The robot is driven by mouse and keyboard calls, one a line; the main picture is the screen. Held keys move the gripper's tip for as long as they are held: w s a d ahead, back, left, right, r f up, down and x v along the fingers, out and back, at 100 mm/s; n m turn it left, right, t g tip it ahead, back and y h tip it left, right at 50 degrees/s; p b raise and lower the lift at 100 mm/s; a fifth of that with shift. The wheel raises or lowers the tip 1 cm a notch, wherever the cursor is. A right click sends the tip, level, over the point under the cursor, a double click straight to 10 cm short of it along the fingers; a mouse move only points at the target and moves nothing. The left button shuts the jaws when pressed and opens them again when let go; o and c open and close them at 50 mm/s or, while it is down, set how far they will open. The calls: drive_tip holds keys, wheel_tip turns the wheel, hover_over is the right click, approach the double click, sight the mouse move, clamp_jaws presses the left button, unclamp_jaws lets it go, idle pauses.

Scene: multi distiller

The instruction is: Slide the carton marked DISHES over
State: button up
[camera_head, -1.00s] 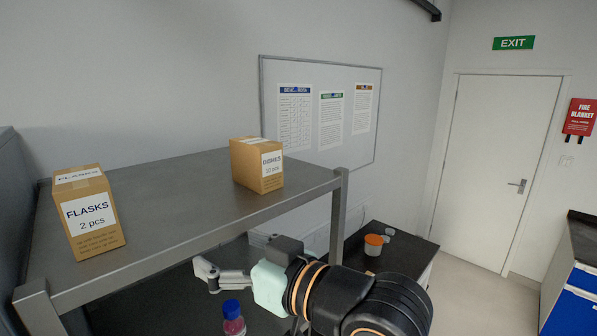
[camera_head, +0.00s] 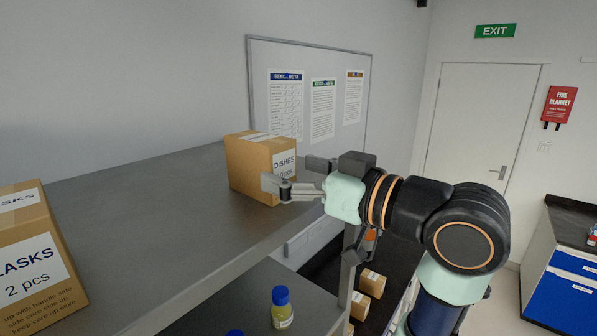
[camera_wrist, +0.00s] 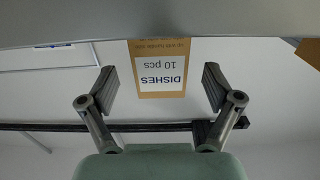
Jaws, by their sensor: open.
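The carton marked DISHES (camera_head: 258,165) is a brown box with a white label. It stands upright on the grey metal shelf (camera_head: 150,215), near the shelf's right end. In the wrist view the carton (camera_wrist: 148,85) appears upside down, with its label between the finger pads. My gripper (camera_head: 292,176) is at the right side of the carton, at shelf-top height, with one finger in front of the label and the other farther back. It is open, and the wrist view also shows the gripper (camera_wrist: 160,90) with its fingers apart. Whether a finger touches the carton I cannot tell.
A carton marked FLASKS (camera_head: 35,265) stands at the shelf's left front. Bottles with blue caps, one yellowish (camera_head: 282,308), and small brown boxes (camera_head: 371,283) are below the shelf. The whiteboard (camera_head: 310,100) is on the wall behind. The shelf between the cartons is clear.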

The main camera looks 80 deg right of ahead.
sight(263, 163)
drive_tip(key=p+x, duration=0.1)
drive_tip(key=x, duration=0.5)
drive_tip(key=shift+w+d+p, duration=0.1)
drive_tip(key=shift+w+p, duration=0.2)
drive_tip(key=shift+w, duration=0.05)
